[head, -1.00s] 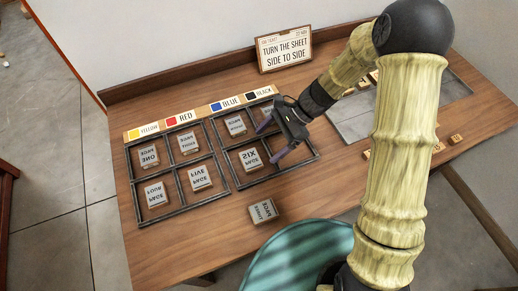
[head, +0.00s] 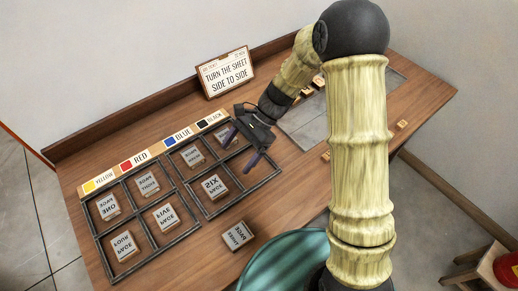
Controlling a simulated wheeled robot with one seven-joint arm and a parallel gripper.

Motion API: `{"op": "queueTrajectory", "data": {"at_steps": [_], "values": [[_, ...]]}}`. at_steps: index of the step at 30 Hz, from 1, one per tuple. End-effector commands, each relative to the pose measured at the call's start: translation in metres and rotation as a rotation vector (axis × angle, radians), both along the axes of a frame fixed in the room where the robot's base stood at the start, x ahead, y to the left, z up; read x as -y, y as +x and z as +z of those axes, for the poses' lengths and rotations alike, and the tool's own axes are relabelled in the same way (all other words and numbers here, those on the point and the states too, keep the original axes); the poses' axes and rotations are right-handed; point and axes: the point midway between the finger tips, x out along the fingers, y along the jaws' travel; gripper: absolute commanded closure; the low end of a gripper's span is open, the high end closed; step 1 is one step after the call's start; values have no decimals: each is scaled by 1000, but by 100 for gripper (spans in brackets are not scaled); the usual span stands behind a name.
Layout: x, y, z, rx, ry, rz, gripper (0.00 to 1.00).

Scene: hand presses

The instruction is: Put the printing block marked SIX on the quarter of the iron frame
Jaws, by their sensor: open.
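The block marked SIX (head: 214,187) is grey with mirrored dark lettering. It lies in the lower left quarter of the right-hand iron frame (head: 243,200). My gripper (head: 242,148) is open and empty, above the right part of that frame, up and right of the SIX block. No block shows between its fingers. Another grey block (head: 193,156) lies in the upper left quarter. The lower right quarter looks empty; the upper right quarter is partly hidden by my gripper.
The left-hand iron frame (head: 150,249) holds a block in each quarter, ONE (head: 108,207) and FIVE (head: 164,218) among them. A loose block (head: 236,234) lies on the table in front. A colour strip (head: 157,155) and a sign (head: 226,73) stand behind. A teal striped round object (head: 290,262) is at the front.

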Motion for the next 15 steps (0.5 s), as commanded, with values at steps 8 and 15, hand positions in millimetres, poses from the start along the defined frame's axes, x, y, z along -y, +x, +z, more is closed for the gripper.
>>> {"op": "queueTrajectory", "data": {"at_steps": [8,15], "values": [[15,-2,4,59,-24,28,15],[94,-14,22,373,-161,223,15]]}}
